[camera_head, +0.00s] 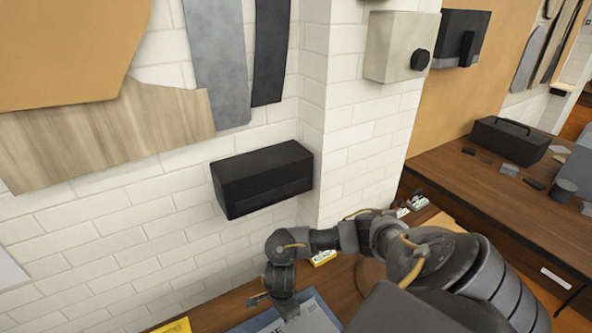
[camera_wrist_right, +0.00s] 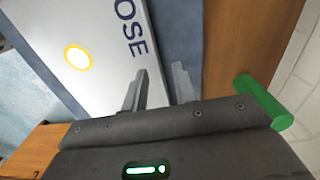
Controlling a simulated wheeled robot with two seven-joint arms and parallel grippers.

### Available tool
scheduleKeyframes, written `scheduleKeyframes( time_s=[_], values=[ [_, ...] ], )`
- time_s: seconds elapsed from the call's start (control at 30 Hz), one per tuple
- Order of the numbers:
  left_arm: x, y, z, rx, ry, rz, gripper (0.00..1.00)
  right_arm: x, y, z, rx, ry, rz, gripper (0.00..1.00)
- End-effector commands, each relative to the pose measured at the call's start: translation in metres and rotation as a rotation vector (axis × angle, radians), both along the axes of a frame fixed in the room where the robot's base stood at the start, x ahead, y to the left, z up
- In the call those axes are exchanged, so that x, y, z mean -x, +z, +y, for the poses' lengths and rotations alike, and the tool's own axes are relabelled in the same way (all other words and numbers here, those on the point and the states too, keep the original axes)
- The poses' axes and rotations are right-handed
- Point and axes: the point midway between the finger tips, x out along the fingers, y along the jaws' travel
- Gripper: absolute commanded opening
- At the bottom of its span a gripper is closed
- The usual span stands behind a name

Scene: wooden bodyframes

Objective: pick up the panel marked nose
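The panel marked nose shows in the right wrist view as a pale grey board (camera_wrist_right: 100,40) with dark letters reading "OSE" and a yellow-ringed round mark. In the head view only part of a blue-grey panel (camera_head: 312,317) with partial lettering shows at the bottom edge, below my right gripper (camera_head: 272,298). In the wrist view the fingers of my right gripper (camera_wrist_right: 159,70) are apart, one on each side of the panel's right edge. I cannot tell whether they touch it. My left gripper is not in view.
A black box (camera_head: 262,180) is mounted on the white brick wall above my right gripper. A yellow item (camera_head: 175,326) lies on the wooden surface at bottom left. A green cylinder (camera_wrist_right: 264,102) is right of the gripper. A brown desk (camera_head: 470,170) stands at right.

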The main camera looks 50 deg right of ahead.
Motion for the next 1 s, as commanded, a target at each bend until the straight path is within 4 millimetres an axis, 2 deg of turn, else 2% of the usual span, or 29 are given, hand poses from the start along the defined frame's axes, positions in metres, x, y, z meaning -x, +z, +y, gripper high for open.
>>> scheduleKeyframes(
  time_s=[0.13, 0.37, 0.6, 1.0],
  values=[
    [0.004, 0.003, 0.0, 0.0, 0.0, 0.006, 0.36, 0.0, -0.013, 0.001, -0.001, 0.0, 0.0, 0.28],
    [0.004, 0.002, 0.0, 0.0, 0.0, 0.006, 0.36, -0.001, -0.015, 0.001, 0.0, 0.002, -0.002, 0.28],
    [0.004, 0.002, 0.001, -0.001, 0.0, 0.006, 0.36, -0.001, -0.015, 0.0, 0.0, 0.001, -0.002, 0.0],
    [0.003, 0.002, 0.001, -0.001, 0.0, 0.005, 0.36, -0.001, -0.014, 0.0, 0.0, 0.001, -0.002, 0.0]
  ],
)
